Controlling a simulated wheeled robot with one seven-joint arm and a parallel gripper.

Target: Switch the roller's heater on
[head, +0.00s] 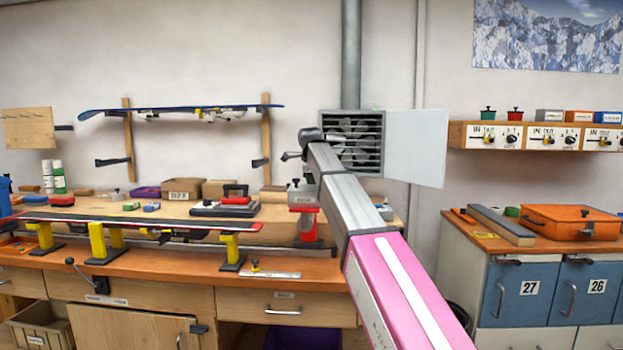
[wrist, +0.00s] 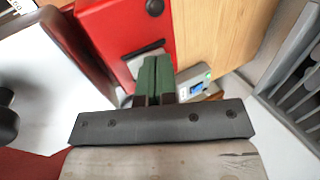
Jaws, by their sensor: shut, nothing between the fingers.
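A red machine body (wrist: 115,38), which I take to be the roller, fills the upper left of the wrist view. It has a black round knob (wrist: 154,7) and a pale plate (wrist: 139,57) set in its face. My gripper (wrist: 155,62) has its green fingers together and empty, in front of that pale plate and partly hiding it. I cannot tell whether they touch it.
A small grey box (wrist: 205,90) with a blue display and green light sits beside the red body. A ski rests on yellow-and-black supports (head: 103,242) on the workbench. A vent (head: 352,142) is on the wall behind. An orange case (head: 570,220) lies on the right cabinet.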

